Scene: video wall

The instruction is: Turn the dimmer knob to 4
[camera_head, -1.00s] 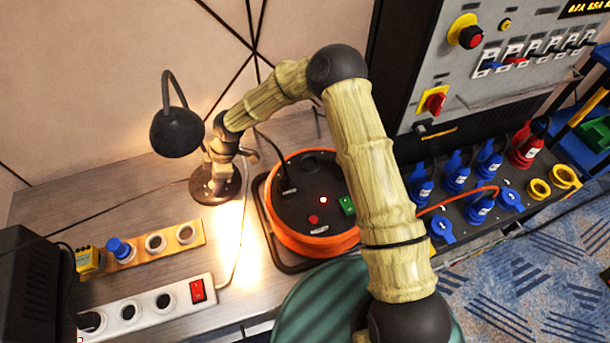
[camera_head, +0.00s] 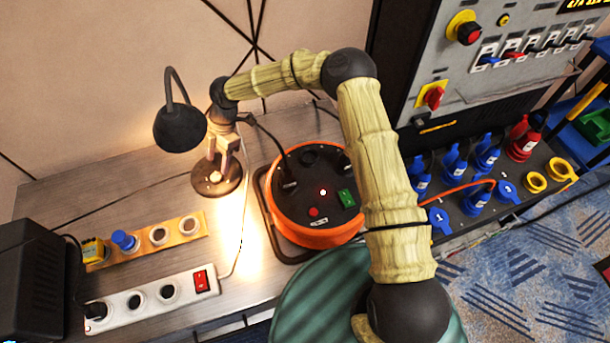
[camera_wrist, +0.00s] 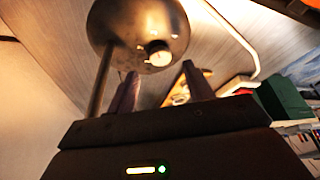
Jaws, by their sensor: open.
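The dimmer knob (camera_head: 215,177) is a small pale round knob on the dark round base (camera_head: 232,183) of the desk lamp. In the wrist view the knob (camera_wrist: 158,54) sits near the edge of the lamp base (camera_wrist: 125,22). My gripper (camera_head: 219,164) points down just above the lamp base, close to the knob. In the wrist view my gripper (camera_wrist: 161,74) has its two fingers apart with nothing between them, and the knob shows just beyond the tips. Whether the fingers touch it is unclear. No scale number on the knob is readable.
The black lamp head (camera_head: 180,128) hangs left of my gripper. An orange-rimmed cable reel (camera_head: 318,238) stands to the right. A wooden socket strip (camera_head: 180,231) and a white power strip (camera_head: 152,295) lie in front.

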